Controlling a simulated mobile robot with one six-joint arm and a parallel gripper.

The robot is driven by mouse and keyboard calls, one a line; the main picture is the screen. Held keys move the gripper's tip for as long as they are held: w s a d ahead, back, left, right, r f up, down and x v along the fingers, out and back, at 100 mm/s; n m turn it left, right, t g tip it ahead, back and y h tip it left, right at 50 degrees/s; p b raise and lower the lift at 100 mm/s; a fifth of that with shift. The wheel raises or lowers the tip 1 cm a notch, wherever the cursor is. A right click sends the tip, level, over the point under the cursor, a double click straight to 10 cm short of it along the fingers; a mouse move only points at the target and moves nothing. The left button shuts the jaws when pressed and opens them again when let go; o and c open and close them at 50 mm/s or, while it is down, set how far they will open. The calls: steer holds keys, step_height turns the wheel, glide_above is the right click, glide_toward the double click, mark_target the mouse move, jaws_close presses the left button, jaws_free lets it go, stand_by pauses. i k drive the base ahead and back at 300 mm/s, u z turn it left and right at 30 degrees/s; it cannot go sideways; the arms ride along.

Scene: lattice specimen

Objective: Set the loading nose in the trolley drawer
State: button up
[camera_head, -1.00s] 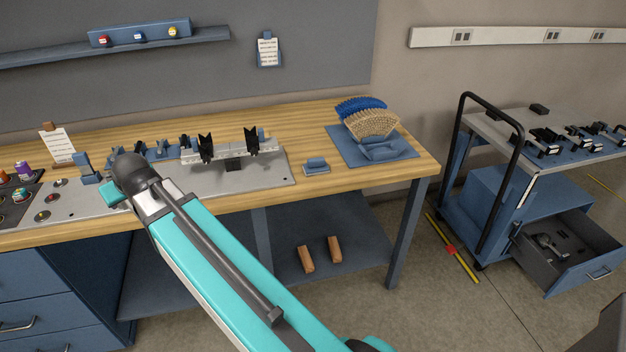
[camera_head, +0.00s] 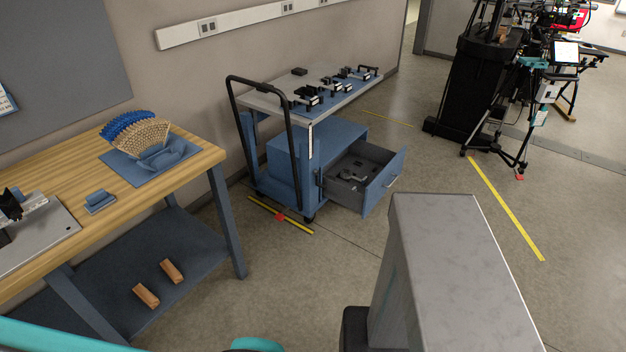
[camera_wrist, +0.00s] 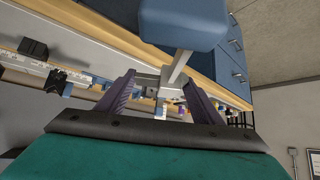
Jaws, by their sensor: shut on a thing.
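My gripper (camera_wrist: 162,84) shows in the wrist view, with its two dark fingers closed on the loading nose (camera_wrist: 180,24). That piece looks like a rounded blue block on a pale metal stem, pointing away from my palm. The ends of the grip are partly hidden. The gripper is out of the head view. The trolley (camera_head: 300,150) stands beyond the bench's right end. Its drawer (camera_head: 386,183) is pulled open toward the right front. A grey metal item (camera_head: 350,173) and small dark pieces lie in it, with bare floor around them.
A tripod (camera_head: 505,130) stands back right. Floor before the drawer is open.

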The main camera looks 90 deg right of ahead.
mark_target(370, 173)
steer(key=u, duration=0.8)
steer(key=k, duration=2.6)
steer(key=z, duration=0.15)
